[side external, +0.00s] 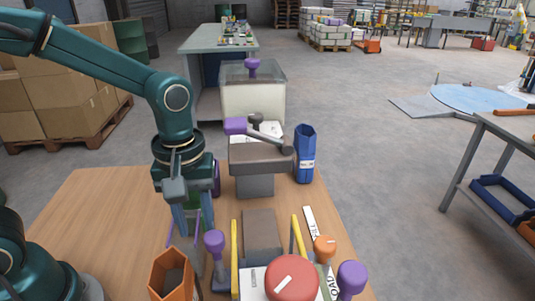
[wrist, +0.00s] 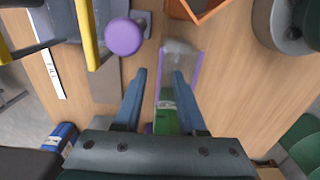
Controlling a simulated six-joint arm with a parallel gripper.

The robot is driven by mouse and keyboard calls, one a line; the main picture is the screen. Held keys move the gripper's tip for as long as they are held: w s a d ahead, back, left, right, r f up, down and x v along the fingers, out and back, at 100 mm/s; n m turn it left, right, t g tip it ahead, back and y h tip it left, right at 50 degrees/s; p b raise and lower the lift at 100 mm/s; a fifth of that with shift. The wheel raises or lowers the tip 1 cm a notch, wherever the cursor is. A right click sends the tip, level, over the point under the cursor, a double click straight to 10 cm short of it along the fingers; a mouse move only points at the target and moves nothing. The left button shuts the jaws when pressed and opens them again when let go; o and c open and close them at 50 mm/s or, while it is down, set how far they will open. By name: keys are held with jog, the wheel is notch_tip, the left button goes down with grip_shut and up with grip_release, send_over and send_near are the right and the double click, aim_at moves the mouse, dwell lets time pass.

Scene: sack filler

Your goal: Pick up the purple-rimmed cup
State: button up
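The purple-rimmed cup (wrist: 182,62) is see-through, with thin purple edges. In the wrist view it shows just past and between the fingertips, with grey matter at its far end and a green patch toward my palm. In the side view only thin purple edges of the cup (side external: 170,231) show beside my fingers, which partly hide it. My gripper (side external: 195,232) points down over the wooden table, its fingers apart. In the wrist view my gripper (wrist: 159,73) is also open. I cannot tell whether either finger touches the cup.
An orange bin (side external: 172,276) stands close in front of the cup. A purple knob (side external: 214,243) and yellow posts (side external: 234,256) stand just right. A large red button (side external: 291,279) is at the front. A blue container (side external: 305,154) stands behind right. The table's left (side external: 95,215) is clear.

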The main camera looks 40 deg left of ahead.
grip_shut()
dwell(1.4)
